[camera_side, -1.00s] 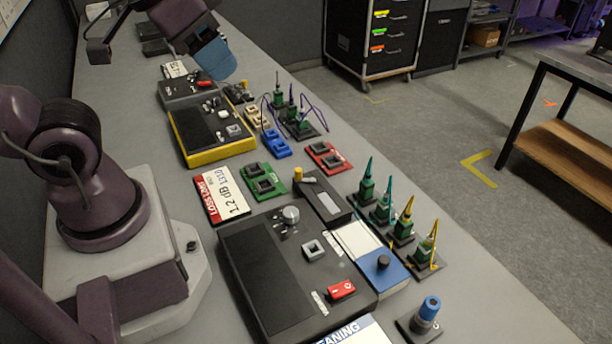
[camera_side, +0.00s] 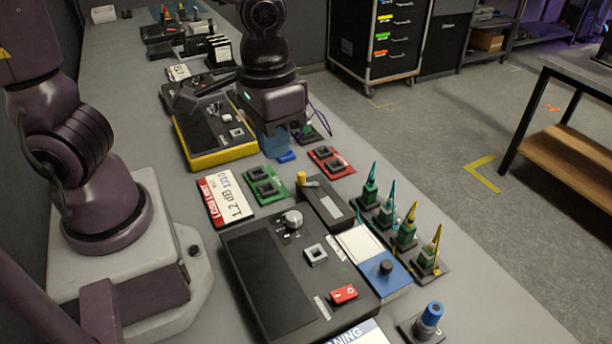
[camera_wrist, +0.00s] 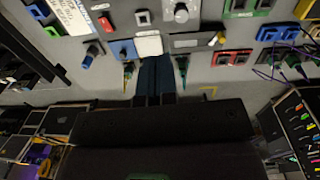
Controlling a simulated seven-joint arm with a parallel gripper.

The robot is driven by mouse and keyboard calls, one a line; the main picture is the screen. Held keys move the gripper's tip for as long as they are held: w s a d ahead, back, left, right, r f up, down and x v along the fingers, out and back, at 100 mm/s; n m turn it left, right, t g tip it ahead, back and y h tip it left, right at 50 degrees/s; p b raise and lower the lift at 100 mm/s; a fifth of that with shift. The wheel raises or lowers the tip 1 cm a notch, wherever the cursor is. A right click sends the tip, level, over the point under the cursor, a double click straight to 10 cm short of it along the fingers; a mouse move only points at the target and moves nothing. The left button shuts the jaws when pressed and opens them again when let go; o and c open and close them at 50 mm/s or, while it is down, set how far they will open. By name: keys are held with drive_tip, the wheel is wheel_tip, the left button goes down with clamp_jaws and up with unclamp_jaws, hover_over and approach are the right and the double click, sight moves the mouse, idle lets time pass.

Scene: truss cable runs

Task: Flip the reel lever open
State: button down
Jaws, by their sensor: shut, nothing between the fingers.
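A black box (camera_side: 325,203) with a grey slot and a small upright yellow lever-like piece (camera_side: 301,177) lies mid-bench. It also shows in the wrist view (camera_wrist: 192,43), with the yellow piece (camera_wrist: 221,38) at its end. I cannot tell for certain that this is the reel and its lever. My gripper (camera_side: 277,150) has blue fingers, shut and empty, pointing down beyond the black box, beside the yellow-edged box. In the wrist view my gripper (camera_wrist: 155,62) shows its fingers together below a white panel. My wrist hides part of the bench behind it.
A large black tester (camera_side: 285,265) with a grey knob and red switch stands in front. A white and blue block (camera_side: 385,275), upright cable plugs (camera_side: 405,235), green sockets (camera_side: 265,183) and red sockets (camera_side: 331,160) crowd the bench. The yellow-edged box (camera_side: 215,135) is close to my gripper.

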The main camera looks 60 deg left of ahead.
drive_tip(key=w+a+f+n+y, duration=0.2)
drive_tip(key=w+f+n+y, duration=0.2)
drive_tip(key=w+f+n, duration=0.5)
drive_tip(key=n, duration=0.6)
drive_tip(key=shift+a+f+n+y, duration=0.15)
drive_tip(key=shift+a+n+y, duration=0.15)
drive_tip(key=shift+y, duration=0.1)
drive_tip(key=shift+f, duration=0.15)
drive_tip(key=x, duration=1)
drive_tip(key=shift+w+a, duration=0.45)
drive_tip(key=shift+a, duration=0.95)
drive_tip(key=shift+w+a, duration=0.1)
drive_tip(key=shift+a, duration=0.45)
